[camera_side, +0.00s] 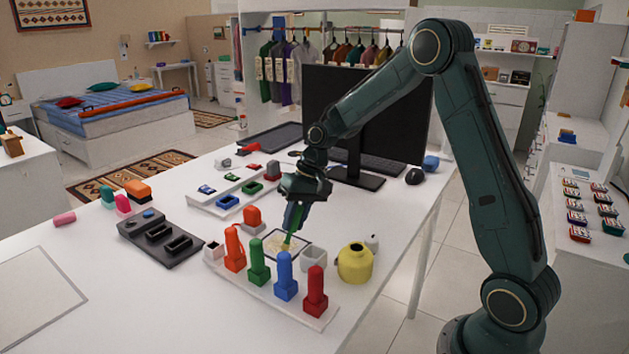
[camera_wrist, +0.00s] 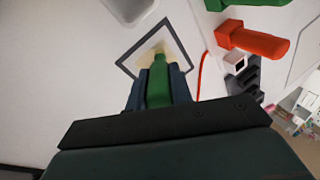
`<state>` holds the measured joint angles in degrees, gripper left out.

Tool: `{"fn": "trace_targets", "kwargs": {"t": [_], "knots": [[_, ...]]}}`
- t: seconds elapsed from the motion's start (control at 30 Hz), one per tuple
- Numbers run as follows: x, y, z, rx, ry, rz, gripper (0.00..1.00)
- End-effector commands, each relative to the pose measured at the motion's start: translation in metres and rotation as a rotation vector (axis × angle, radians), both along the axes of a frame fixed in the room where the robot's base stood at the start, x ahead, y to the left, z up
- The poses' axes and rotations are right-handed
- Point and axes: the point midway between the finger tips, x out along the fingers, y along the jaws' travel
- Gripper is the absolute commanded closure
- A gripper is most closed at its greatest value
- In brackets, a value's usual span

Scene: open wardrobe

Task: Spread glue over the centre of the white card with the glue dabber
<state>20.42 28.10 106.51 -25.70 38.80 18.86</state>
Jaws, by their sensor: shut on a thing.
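My gripper (camera_side: 294,212) is shut on the green glue dabber (camera_side: 290,236), which points down at the white card (camera_side: 304,241). In the wrist view the dabber (camera_wrist: 158,85) sits between the dark fingers, with its tip over the card. The card (camera_wrist: 134,61) has a dark border, and a yellowish patch of glue (camera_wrist: 160,41) shows on its middle around the tip. Whether the tip touches the card cannot be told. The blocks in front partly hide the card in the side view.
A white rack (camera_side: 262,297) with red-orange, green, blue and red handled blocks stands just in front of the card. A yellow pot (camera_side: 355,263) and a small white cup (camera_side: 313,260) stand to the right. A dark tray (camera_side: 160,238) lies left. The table's left front is mostly clear.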

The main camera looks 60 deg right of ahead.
Motion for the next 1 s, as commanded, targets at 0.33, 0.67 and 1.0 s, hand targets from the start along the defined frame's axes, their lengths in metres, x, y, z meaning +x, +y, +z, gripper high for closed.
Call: {"fn": "trace_targets", "kwargs": {"t": [0.33,0.67,1.0], "knots": [[0.033,0.001,0.000,0.001,-0.001,0.002,1.00],[0.062,0.000,-0.001,0.000,0.001,0.001,1.00],[0.061,0.000,0.038,0.000,-0.004,0.001,1.00]]}}
